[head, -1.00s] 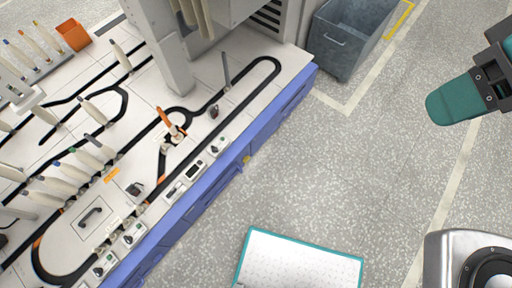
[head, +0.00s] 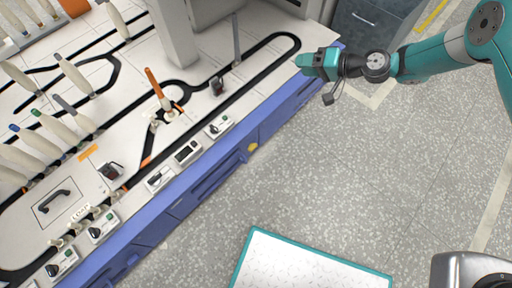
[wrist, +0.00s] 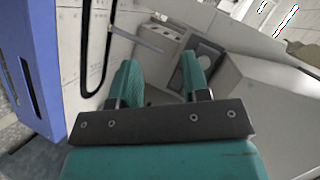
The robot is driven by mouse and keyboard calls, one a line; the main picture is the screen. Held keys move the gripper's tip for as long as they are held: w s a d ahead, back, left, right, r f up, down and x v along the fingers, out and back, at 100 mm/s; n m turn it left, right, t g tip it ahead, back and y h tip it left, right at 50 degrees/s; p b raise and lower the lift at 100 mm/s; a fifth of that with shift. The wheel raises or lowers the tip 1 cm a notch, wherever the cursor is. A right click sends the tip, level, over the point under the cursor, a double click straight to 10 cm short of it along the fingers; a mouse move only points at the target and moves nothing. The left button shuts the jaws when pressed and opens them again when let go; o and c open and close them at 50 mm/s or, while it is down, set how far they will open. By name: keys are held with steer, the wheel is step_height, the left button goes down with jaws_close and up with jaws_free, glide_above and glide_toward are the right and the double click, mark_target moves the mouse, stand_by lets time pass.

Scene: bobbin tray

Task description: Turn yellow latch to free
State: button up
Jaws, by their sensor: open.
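The yellow latch (head: 253,147) is a small yellow piece on the blue front side of the machine, just below the top edge; its exact turn is too small to tell. My gripper (head: 303,63) is over the far right end of the machine top in the head view, up and to the right of the latch and well apart from it. In the wrist view my gripper (wrist: 158,72) has its two teal fingers spread with nothing between them. The latch does not show in the wrist view.
The machine top (head: 130,60) has black tracks, several bobbins and an orange-topped bobbin (head: 154,84). Switch boxes (head: 219,125) line its front edge. A grey bin (head: 370,30) stands behind my arm. A teal-edged white board (head: 300,268) is at the bottom. The floor between is clear.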

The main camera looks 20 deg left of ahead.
steer(key=s+f+m+t+y+b, duration=0.1)
steer(key=s+f+m+b, duration=0.15)
steer(key=f, duration=0.95)
steer(key=s+f+m+t+y+b, duration=0.15)
steer(key=f+b, duration=0.25)
steer(key=f, duration=0.8)
steer(key=m+t+b, duration=0.3)
steer(key=m+b, duration=0.1)
steer(key=b, duration=0.3)
glide_toward(254, 149)
steer(key=shift+y, duration=0.25)
steer(key=shift+f+b+x, duration=0.2)
steer(key=shift+b+x, duration=2.1)
steer(key=shift+b, duration=2.65)
steer(key=shift+f+b+x, duration=0.15)
steer(key=shift+b+x, duration=2.1)
steer(key=shift+b, duration=2.65)
steer(key=shift+w, duration=0.15)
steer(key=shift+c, duration=0.4)
jaws_close()
